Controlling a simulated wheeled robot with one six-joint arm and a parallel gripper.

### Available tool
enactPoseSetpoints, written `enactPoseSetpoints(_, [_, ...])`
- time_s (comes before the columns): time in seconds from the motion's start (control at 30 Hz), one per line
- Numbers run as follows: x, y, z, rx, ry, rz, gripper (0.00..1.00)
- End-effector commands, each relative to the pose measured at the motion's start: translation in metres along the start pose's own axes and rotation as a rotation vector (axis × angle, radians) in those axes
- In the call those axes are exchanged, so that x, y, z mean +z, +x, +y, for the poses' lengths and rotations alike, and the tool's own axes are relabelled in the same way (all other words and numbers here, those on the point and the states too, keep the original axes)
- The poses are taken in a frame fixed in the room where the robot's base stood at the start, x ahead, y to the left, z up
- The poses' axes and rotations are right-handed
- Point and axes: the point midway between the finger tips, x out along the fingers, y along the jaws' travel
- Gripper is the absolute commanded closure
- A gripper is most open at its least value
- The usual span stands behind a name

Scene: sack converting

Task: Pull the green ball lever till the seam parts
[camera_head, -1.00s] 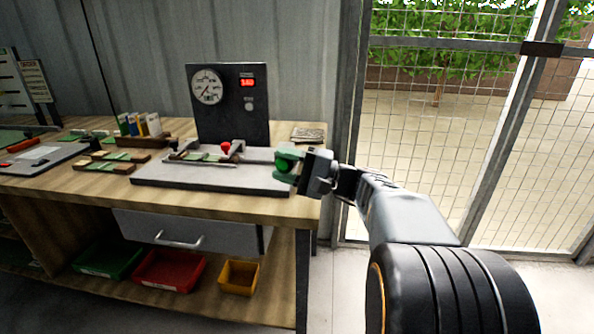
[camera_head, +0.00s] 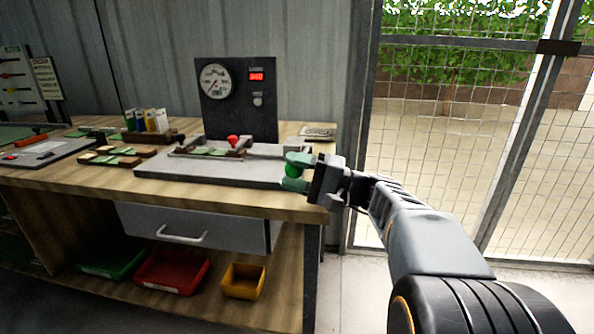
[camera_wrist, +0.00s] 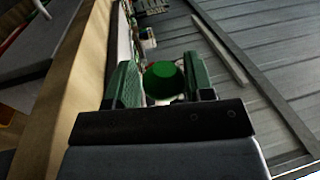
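The green ball (camera_head: 292,170) sits at the front right end of the grey seam tester (camera_head: 215,178). My gripper (camera_head: 294,172) has green fingers above and below it in the head view. In the wrist view the ball (camera_wrist: 162,83) fills most of the gap between the fingers, and I take them as shut on it. The lever's shaft is hidden. A green strip (camera_head: 205,151) lies on the tester's bed near a red knob (camera_head: 233,141). It is too small to tell whether its seam is whole.
A dark panel with a round gauge (camera_head: 215,81) and a red display (camera_head: 256,76) stands behind the tester. Green strips on wooden blocks (camera_head: 118,157) lie to the left. Bins sit below the bench (camera_head: 150,197). A mesh fence (camera_head: 470,140) stands to the right.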

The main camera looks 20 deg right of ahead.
Motion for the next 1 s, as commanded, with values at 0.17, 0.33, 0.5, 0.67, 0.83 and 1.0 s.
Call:
enactPoseSetpoints(0.17, [0.000,-0.001,0.003,0.003,0.005,0.001,0.39])
enactPoseSetpoints(0.33, [-0.001,-0.001,0.002,0.001,0.003,0.004,0.33])
enactPoseSetpoints(0.5, [-0.002,-0.003,0.001,0.001,0.002,0.007,0.33])
enactPoseSetpoints(0.67, [-0.003,-0.021,-0.001,0.001,0.001,0.012,0.33])
enactPoseSetpoints(0.83, [-0.002,-0.056,-0.001,0.001,0.002,0.014,0.33])
enactPoseSetpoints(1.0, [-0.001,-0.090,-0.001,0.000,0.003,0.011,0.33])
